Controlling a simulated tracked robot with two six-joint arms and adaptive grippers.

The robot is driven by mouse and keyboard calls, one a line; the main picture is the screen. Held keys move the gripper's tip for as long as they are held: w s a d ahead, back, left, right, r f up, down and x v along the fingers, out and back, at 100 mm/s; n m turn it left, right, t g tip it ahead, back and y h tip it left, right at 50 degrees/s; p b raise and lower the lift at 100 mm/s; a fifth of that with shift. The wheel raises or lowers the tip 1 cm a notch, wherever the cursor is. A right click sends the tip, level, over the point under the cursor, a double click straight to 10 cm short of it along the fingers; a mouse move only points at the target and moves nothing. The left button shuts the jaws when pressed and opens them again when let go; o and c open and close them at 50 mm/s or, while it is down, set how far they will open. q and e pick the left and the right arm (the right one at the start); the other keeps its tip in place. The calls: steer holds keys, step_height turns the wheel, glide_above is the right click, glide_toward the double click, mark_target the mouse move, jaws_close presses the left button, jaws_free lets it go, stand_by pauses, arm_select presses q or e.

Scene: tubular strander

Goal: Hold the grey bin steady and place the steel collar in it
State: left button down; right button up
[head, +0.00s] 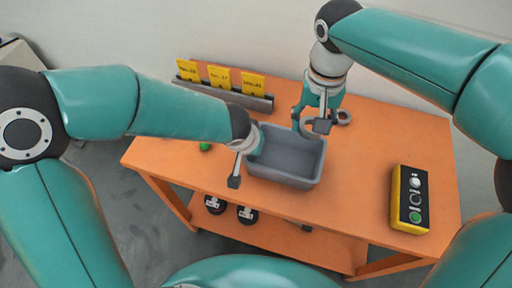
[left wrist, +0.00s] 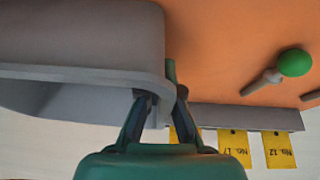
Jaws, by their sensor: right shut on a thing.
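The grey bin (head: 287,181) stands upright on the orange table. It looks empty inside. My left gripper (head: 240,167) is at the bin's left wall, partly hidden by its own wrist. In the left wrist view its fingers (left wrist: 160,97) sit either side of the bin wall (left wrist: 90,35) at a corner of the rim and look closed on it. My right gripper (head: 310,124) is shut on a grey curved piece, seemingly the steel collar (head: 306,129), just beyond the bin's back rim. The fingers hide part of the piece.
A grey ring (head: 343,117) lies right of the right gripper. A rack (head: 226,93) with yellow labels stands behind. A yellow button box (head: 410,199) is at the right. A green-knobbed part (left wrist: 295,63) lies left of the bin. The table between bin and box is clear.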

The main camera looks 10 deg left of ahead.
steer(key=shift+f, duration=5)
steer(key=o, duration=1.4)
arm_select(q)
steer(key=shift+a, duration=0.1)
steer(key=c, duration=1.2)
jaws_free()
steer(key=shift+c, duration=0.2)
arm_select(e)
step_height(320, 180, up, 12)
